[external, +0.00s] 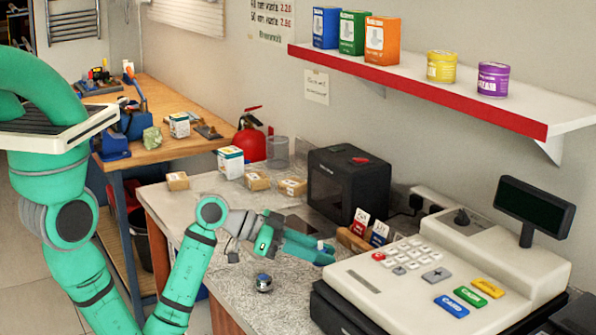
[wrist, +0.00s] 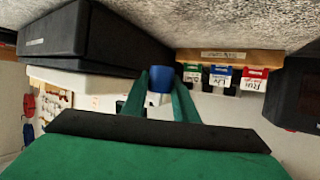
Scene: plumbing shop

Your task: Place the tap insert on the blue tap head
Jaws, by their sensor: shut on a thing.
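My gripper (external: 322,252) reaches right, low over the counter, with its fingers roughly level. In the wrist view, my gripper (wrist: 160,88) is shut on a small blue and white piece (wrist: 159,80), which I take to be the tap insert. Its blue end also shows at the fingertips in the external view (external: 327,247). The fingers hide part of it. A small chrome piece with a blue top (external: 263,283), which looks like the blue tap head, stands on the counter (external: 220,275), below and left of the fingertips, apart from them.
A cream cash register (external: 420,285) stands close right of the fingertips. Behind are a card holder (external: 352,240) and a black box-shaped machine (external: 348,185). A small grey piece (external: 232,250) and several small boxes (external: 258,181) are on the counter. The counter around the chrome piece is clear.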

